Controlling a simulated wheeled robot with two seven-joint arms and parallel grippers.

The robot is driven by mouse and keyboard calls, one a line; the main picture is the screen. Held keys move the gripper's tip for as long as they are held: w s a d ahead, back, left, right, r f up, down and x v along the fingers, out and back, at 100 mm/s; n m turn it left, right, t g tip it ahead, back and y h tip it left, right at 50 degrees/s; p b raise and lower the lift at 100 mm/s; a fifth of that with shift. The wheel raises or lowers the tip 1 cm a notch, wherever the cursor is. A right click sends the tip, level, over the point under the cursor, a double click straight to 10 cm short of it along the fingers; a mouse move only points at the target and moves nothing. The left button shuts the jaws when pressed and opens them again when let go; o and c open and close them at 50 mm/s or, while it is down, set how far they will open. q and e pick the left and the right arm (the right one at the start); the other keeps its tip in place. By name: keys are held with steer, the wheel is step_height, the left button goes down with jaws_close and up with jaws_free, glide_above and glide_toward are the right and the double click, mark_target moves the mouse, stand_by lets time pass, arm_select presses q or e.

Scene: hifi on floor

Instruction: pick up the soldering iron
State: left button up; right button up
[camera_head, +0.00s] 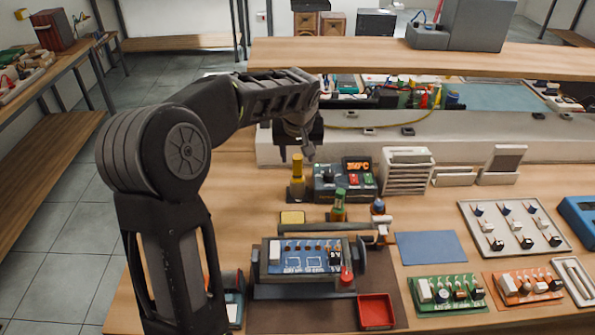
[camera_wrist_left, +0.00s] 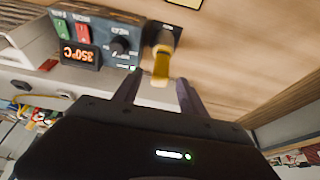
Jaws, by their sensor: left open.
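The soldering iron (camera_head: 297,168) has a yellow handle and stands upright in a dark holder (camera_head: 297,190), left of the soldering station (camera_head: 345,180), whose display reads about 350°C. In the left wrist view the yellow handle (camera_wrist_left: 161,66) shows just beyond my fingertips, roughly in line with the gap between them. My left gripper (camera_head: 307,150) is open and empty, just above and behind the iron in the head view; its two dark fingers (camera_wrist_left: 155,90) are spread in the wrist view. The iron's tip is hidden in the holder. My right gripper is not in view.
A grey slotted rack (camera_head: 406,170) is right of the station. A raised shelf (camera_head: 430,58) runs along the back.

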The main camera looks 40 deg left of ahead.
mark_target(297, 174)
arm_select(q)
steer(key=x, duration=0.2)
steer(key=shift+w+a+f, duration=0.1)
steer(key=shift+w+f, duration=0.05)
steer(key=shift+f, duration=0.2)
steer(key=shift+c, duration=0.2)
jaws_close()
stand_by(0.4)
